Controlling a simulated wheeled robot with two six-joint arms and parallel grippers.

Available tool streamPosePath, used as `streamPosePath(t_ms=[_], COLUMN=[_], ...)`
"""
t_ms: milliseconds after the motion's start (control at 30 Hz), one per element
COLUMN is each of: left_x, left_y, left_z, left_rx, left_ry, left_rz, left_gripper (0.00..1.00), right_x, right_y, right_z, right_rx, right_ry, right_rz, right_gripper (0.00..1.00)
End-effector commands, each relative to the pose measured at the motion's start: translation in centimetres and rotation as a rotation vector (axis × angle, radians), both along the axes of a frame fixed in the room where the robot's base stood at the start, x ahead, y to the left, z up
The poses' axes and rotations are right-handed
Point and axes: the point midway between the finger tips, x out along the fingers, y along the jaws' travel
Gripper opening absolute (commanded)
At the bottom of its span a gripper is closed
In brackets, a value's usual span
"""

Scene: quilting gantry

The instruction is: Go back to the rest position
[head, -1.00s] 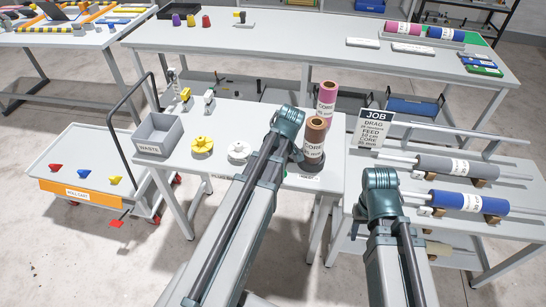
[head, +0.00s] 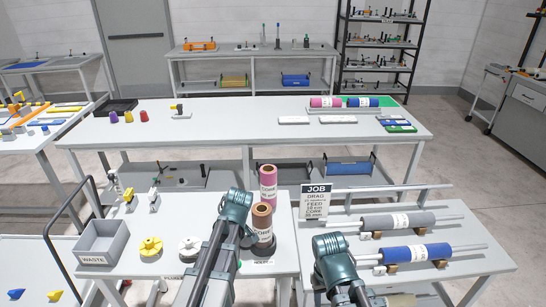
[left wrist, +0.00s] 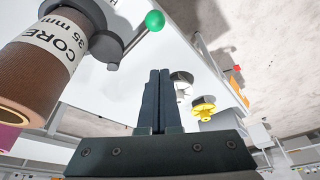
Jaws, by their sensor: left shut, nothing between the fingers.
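My left gripper (left wrist: 160,74) shows in the left wrist view with its two dark fingers together and nothing between them. In the head view my left arm reaches up in front of the near table, beside the brown core roll (head: 262,222); its fingers are hidden there. The brown roll, marked CORE 35 mm, also shows large at the left of the left wrist view (left wrist: 30,85), apart from the fingers. My right arm stands in front of the right-hand table in the head view, and its gripper is hidden.
The near table holds a waste bin (head: 103,242), a yellow flanged part (head: 151,246), a white one (head: 190,246) and a pink roll (head: 268,183). A JOB sign (head: 315,202), a grey roll (head: 391,222) and a blue roll (head: 417,252) are at right.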

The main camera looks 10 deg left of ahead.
Motion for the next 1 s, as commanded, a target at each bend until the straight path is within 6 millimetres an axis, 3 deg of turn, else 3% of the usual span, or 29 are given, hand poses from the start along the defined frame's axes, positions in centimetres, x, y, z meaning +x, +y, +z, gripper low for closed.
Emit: streamPosePath(t_ms=[67, 167, 300, 500, 700, 1000], left_x=[-0.5, -2.2, -6.0, -11.5, -14.2, -14.4], left_y=[-1.0, -4.3, -10.7, -17.2, -19.8, -20.0], left_z=[-0.1, -0.3, -0.6, -0.9, -0.9, -0.9], left_rx=[-0.003, -0.010, -0.026, -0.049, -0.062, -0.064], left_ry=[0.017, 0.078, 0.204, 0.344, 0.406, 0.413], left_rz=[-0.050, -0.231, -0.632, -1.142, -1.397, -1.427], left_gripper=[0.00, 0.00, 0.00, 0.00, 0.00, 0.00], right_x=[0.0, 0.0, 0.0, 0.0, 0.0, 0.0], right_y=[0.0, 0.0, 0.0, 0.0, 0.0, 0.0], right_z=[0.0, 0.0, 0.0, 0.0, 0.0, 0.0], right_rx=[0.000, 0.000, 0.000, 0.000, 0.000, 0.000], right_ry=[0.000, 0.000, 0.000, 0.000, 0.000, 0.000], right_rz=[0.000, 0.000, 0.000, 0.000, 0.000, 0.000], right_gripper=[0.50, 0.50, 0.50, 0.50, 0.50, 0.50])
